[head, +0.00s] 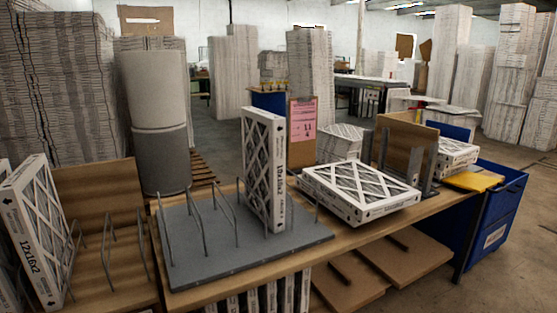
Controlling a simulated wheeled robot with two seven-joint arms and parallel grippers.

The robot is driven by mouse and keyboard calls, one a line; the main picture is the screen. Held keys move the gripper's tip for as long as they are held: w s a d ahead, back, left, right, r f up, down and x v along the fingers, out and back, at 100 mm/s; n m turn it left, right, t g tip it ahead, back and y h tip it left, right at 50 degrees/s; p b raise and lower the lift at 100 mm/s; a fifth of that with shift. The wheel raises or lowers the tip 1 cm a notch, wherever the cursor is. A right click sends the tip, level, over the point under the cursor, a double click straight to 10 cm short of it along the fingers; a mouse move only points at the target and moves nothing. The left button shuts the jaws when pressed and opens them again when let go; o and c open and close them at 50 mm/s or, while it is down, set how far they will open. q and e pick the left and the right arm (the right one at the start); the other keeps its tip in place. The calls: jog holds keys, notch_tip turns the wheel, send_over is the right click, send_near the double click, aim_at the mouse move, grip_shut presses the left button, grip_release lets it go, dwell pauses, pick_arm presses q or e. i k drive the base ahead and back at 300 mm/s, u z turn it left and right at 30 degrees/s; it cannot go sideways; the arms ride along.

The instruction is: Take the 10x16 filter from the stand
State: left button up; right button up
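A boxed filter with a white frame (279,180) stands upright in the wire stand, toward its right side. The lettering on its narrow side looks like 10x16, but it is small. The stand has a flat grey base (205,262) with several thin bent-wire dividers and sits on a wooden table. The filter's lower end is among the wires at the right part of the stand, and the other slots to its left are empty. Neither of my grippers is in view.
A filter marked 12x16x2 (36,240) leans at the left. Another filter (360,190) lies flat on the table (330,247) right of the stand. A pink sign on a board (303,120) stands behind. A blue bin (497,215) is at the right. Several filters are below the table.

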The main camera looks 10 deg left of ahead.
aim_at(263, 132)
jog(key=u, duration=0.65)
jog(key=i, duration=0.9)
jog(key=u, duration=0.85)
